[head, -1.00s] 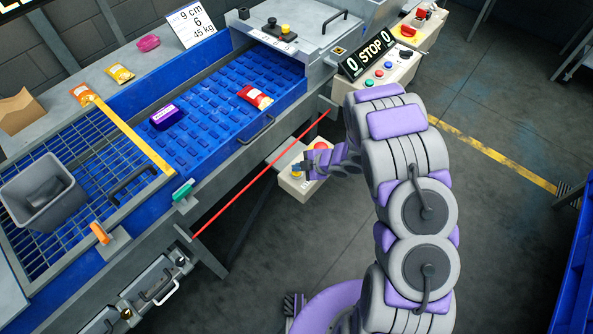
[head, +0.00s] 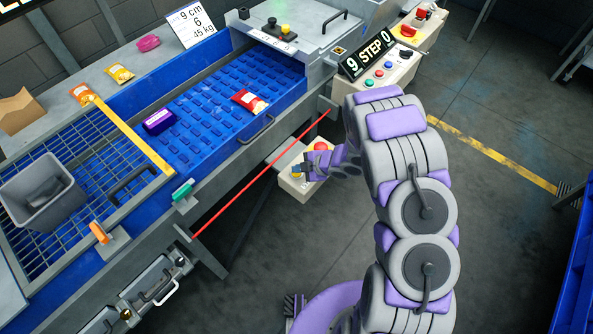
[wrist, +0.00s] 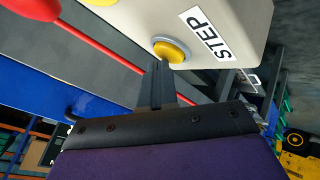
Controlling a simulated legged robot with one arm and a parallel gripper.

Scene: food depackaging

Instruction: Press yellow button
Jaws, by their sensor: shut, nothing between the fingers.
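The yellow button (wrist: 172,48) is on a pale control box (wrist: 225,22) with a STEP label, in the wrist view. My gripper (wrist: 158,66) is shut and empty. Its fingertips are right by the lower left edge of the button; I cannot tell whether they touch it. In the head view, my gripper (head: 301,172) is over the left side of the same pale box (head: 297,190), beside its red button (head: 320,146). The yellow button is mostly hidden by the gripper there.
A red bar (head: 262,172) runs along the conveyor's side, left of my gripper. A purple package (head: 158,121) and a red packet (head: 249,101) lie on the blue belt (head: 205,110). Open floor lies to the right.

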